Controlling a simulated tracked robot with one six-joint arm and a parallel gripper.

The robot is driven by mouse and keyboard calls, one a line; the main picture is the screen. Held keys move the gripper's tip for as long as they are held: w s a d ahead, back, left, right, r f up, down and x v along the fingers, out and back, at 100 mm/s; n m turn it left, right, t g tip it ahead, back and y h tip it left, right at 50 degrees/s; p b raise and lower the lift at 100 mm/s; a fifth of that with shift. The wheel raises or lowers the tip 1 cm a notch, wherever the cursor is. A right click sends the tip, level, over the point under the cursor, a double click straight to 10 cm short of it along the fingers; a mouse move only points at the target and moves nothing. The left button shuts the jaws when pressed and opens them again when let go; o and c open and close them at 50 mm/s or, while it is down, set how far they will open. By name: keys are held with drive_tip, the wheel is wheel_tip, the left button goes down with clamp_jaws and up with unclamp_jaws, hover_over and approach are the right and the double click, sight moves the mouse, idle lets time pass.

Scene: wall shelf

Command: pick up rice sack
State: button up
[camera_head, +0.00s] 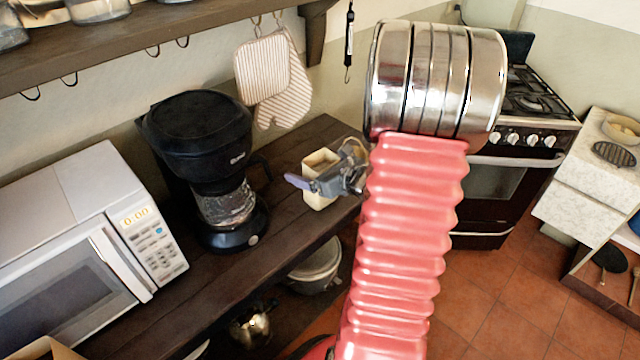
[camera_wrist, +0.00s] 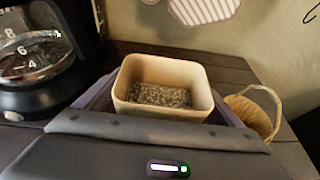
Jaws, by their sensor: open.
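The rice sack appears to be the cream, square-mouthed, open-topped thing (camera_head: 319,163) on the dark wooden counter, to the right of the coffee maker. In the wrist view its cream rim (camera_wrist: 163,63) is near the middle, with speckled grain inside; its lower front is hidden by my gripper. My gripper (camera_head: 326,180) is open and right at it. In the wrist view, purple-grey fingers of my gripper (camera_wrist: 160,100) show on its left and right sides. I cannot tell whether they touch it. It stands upright on the counter.
A black coffee maker (camera_head: 205,150) and a white microwave (camera_head: 85,230) stand to the left. A small wicker basket (camera_wrist: 262,112) is just right of the sack. A striped mitt (camera_head: 285,85) hangs on the wall behind. A stove (camera_head: 515,150) stands beyond the counter.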

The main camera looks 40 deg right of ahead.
drive_tip(key=shift+c, duration=0.4)
drive_tip(key=c, duration=1.4)
